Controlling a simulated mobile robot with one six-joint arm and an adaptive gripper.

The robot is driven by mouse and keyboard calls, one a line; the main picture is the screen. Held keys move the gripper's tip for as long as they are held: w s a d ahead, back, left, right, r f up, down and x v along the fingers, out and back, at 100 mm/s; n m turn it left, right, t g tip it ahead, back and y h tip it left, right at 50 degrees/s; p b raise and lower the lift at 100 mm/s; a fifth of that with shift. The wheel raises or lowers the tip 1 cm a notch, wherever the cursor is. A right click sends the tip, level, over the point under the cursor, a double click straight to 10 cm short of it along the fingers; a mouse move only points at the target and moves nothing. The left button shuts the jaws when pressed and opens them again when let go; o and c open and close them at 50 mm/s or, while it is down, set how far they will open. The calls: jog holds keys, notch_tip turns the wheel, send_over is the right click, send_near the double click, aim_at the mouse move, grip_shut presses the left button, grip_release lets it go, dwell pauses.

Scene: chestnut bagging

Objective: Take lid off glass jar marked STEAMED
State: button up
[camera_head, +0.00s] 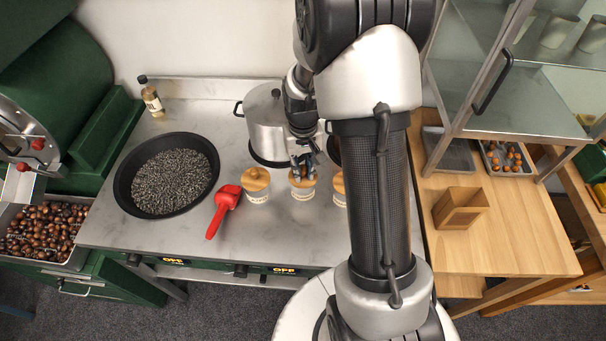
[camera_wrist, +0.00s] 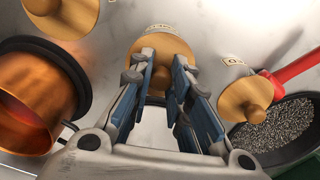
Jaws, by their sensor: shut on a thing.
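Several jars with round wooden lids stand in a row on the grey counter. My gripper (camera_head: 302,166) is at the middle jar and shut on its lid (camera_head: 302,181). In the wrist view my gripper (camera_wrist: 163,62) has its blue-padded fingers around the knob of this wooden lid (camera_wrist: 160,40). I cannot tell whether the lid is clear of the glass. The left jar's lid (camera_head: 255,180) also shows in the wrist view (camera_wrist: 246,98). The right jar's lid (camera_head: 339,184) is partly hidden by my arm. The label writing is too small or covered to read.
A red scoop (camera_head: 224,208) and a black pan (camera_head: 121,190) of dark grains lie left of the jars. A steel pot (camera_head: 263,124) stands behind. A copper pot (camera_wrist: 32,105) is close by in the wrist view. A wooden table (camera_head: 510,235) is at the right.

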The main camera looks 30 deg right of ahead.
grip_shut()
jog(key=shift+r, duration=0.15)
